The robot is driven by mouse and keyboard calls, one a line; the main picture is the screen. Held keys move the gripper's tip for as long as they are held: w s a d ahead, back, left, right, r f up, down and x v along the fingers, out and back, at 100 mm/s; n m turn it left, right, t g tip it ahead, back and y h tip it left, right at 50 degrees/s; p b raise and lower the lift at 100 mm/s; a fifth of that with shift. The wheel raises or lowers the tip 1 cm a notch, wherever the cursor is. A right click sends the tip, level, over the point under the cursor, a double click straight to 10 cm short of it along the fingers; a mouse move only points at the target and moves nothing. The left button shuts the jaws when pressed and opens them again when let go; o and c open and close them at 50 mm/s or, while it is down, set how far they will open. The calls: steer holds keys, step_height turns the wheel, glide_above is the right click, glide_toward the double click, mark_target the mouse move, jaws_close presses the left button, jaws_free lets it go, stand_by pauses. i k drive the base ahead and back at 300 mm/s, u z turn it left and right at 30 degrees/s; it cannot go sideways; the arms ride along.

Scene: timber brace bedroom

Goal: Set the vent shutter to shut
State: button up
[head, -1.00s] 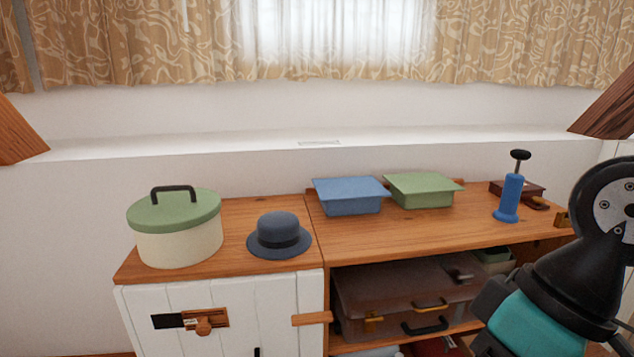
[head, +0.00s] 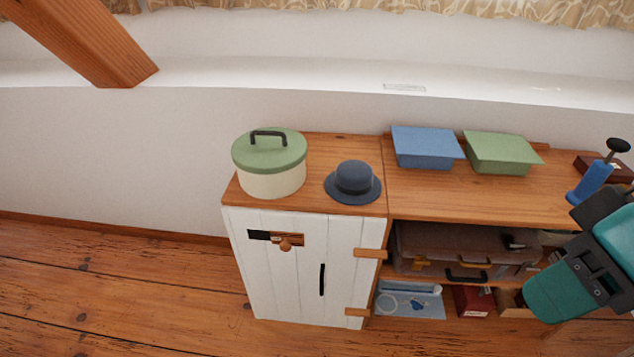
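The vent shutter (head: 294,239) is a small wooden slide with a round knob (head: 285,244), high on the white plank door of the cabinet (head: 300,275). The slide sits to the right, and a dark opening (head: 258,235) shows uncovered on its left. My arm shows only as black and teal links at the right edge. My gripper itself is not in view, and nothing of mine is near the shutter.
A green-lidded pot (head: 270,180) and a dark blue hat (head: 353,182) stand on the cabinet. Blue (head: 427,147) and green (head: 502,152) bins and a blue pump (head: 592,182) stand on the shelf unit at right. Wooden floor (head: 130,290) is clear at left. A timber brace (head: 90,40) slants at upper left.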

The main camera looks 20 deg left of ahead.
mark_target(287, 240)
steer(key=k, duration=0.5)
steer(key=u, duration=0.9)
steer(key=i, duration=0.55)
